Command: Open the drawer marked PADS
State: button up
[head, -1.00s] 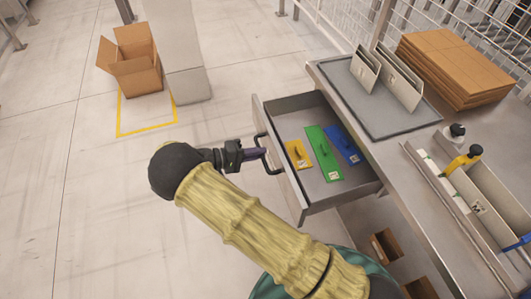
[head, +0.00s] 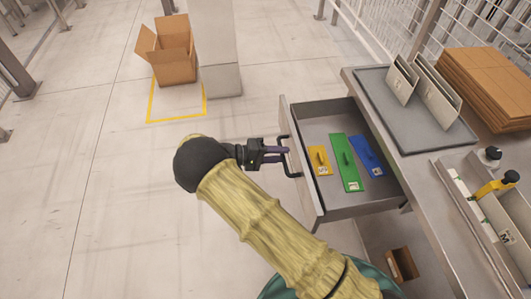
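The drawer (head: 315,206) under the bench top is pulled well out. Inside it lie a yellow pad (head: 319,160), a green pad (head: 346,162) and a blue pad (head: 367,155), each a flat plate with a raised grip. No PADS marking is readable on the drawer front from here. Its dark bar handle (head: 287,163) is on the outer front. My gripper (head: 277,154) is at the handle, coming from the left. Its two purple fingers look parted, with their tips beside the handle bar; whether they touch it is unclear.
A grey tray (head: 412,133) with upright plates stands on the bench, beside stacked cardboard (head: 492,82). A metal bin with a yellow-handled tool (head: 495,188) is at right. An open box (head: 172,55) stands near a pillar. The floor at left is clear.

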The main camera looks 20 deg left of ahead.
jog(key=shift+a, duration=0.1)
jog(key=b+v, duration=0.2)
jog(key=v, duration=1.5)
jog(key=shift+s, duration=0.2)
jog(key=shift+a+r, duration=0.1)
notch_tip(320, 180, up, 10)
jog(key=p, duration=0.9)
